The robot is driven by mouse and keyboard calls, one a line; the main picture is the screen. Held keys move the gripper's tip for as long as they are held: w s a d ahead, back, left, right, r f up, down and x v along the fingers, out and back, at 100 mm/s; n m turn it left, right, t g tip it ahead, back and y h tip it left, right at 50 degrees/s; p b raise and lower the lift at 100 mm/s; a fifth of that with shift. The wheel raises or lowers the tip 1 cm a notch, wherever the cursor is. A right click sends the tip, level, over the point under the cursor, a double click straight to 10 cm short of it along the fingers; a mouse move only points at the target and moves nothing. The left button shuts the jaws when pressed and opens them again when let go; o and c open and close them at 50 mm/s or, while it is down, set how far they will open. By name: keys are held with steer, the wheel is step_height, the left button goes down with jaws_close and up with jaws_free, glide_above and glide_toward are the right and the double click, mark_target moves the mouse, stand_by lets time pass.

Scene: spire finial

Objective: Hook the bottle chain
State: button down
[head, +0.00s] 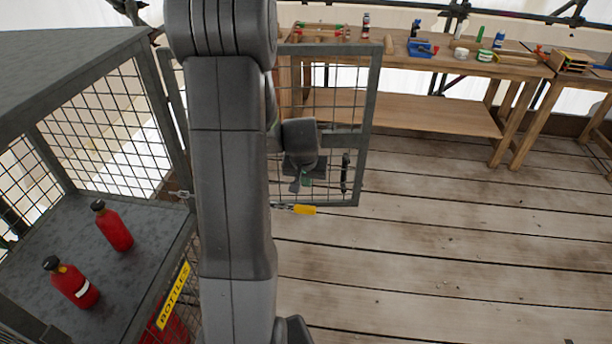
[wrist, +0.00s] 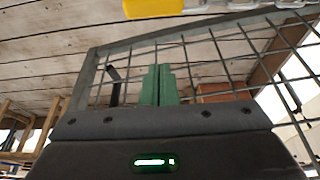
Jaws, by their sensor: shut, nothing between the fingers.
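Two red bottles (head: 114,228) (head: 72,284) stand tilted in the picture inside the mesh cage (head: 90,130), at left in the head view. The cage's mesh door (head: 369,120) stands swung open on the right. A short chain with a yellow end piece (head: 303,210) is at the door's bottom edge. In the wrist view the yellow piece (wrist: 152,8) and some links are at the top. A few links (head: 181,194) also show at the cage post. My gripper (head: 302,183) is at the lower door, its green fingers (wrist: 158,84) together and empty, apart from the yellow piece.
A yellow BOTTLES label (head: 173,296) is on the cage front, with more red behind mesh below it. A black handle (head: 345,172) is on the door. A wooden workbench (head: 420,105) with tools stands at the back. The plank floor (head: 450,260) at right is clear.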

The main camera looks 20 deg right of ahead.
steer(key=shift+s+a+f+p, duration=0.2)
steer(key=shift+s+f, duration=0.15)
steer(key=shift+f, duration=0.45)
steer(key=shift+s+a+f+p, duration=0.15)
steer(key=shift+s+a+f, duration=0.15)
steer(key=shift+f, duration=0.55)
steer(key=shift+s+a+f+p, duration=0.15)
steer(key=shift+s+f, duration=0.25)
steer(key=shift+f, duration=0.4)
steer(key=shift+f, duration=0.1)
